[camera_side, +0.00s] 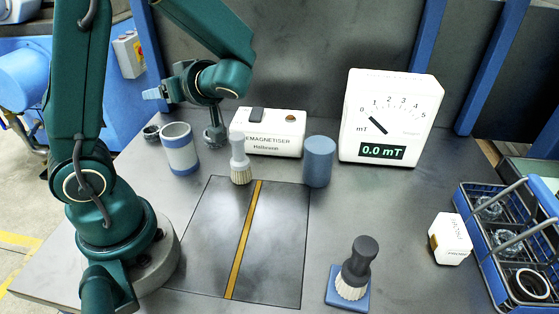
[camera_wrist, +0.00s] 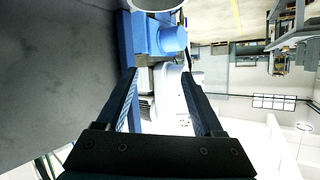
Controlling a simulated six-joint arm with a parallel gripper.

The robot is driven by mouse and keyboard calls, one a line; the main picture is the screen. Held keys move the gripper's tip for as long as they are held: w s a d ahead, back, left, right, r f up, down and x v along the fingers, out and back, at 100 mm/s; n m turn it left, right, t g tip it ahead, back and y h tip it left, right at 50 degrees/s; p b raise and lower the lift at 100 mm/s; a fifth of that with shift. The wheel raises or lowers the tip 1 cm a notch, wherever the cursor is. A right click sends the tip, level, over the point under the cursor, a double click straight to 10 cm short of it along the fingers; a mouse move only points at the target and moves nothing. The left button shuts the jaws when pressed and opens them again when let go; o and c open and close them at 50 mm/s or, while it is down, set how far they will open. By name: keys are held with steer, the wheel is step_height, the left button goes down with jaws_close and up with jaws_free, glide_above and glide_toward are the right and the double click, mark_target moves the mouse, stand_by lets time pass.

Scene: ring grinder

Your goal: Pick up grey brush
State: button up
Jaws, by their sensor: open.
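A light grey brush (camera_side: 240,158) stands upright, bristles down, at the back edge of the dark plate in the side view. A dark grey brush (camera_side: 357,265) stands bristles down on a blue square base (camera_side: 335,290) at the front. My gripper (camera_side: 153,94) is above the table at the back left, pointing left, away from both brushes. In the wrist view my gripper (camera_wrist: 160,73) has its two fingers apart with nothing held between them. Neither brush shows in the wrist view.
A white and blue cup (camera_side: 180,150), the demagnetiser box (camera_side: 268,132) and a blue cylinder (camera_side: 318,162) stand near the light grey brush. A meter (camera_side: 390,118) reads 0.0 mT. A white box (camera_side: 451,238) and a blue basket (camera_side: 490,265) are right. The plate (camera_side: 275,250) is clear.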

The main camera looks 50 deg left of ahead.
steer(key=w+d+m+t, duration=0.1)
steer(key=d+m, duration=0.1)
steer(key=m, duration=0.4)
steer(key=n+t+y, duration=0.3)
steer(key=n+t, duration=0.7)
steer(key=n, duration=2.6)
glide_above(237, 143)
steer(key=d, duration=0.1)
step_height(237, 143, down, 8)
steer(key=shift+s+a+f, duration=0.1)
steer(key=shift+s+f, duration=0.05)
steer(key=shift+x, duration=2.55)
steer(key=shift+f, duration=0.1)
jaws_close()
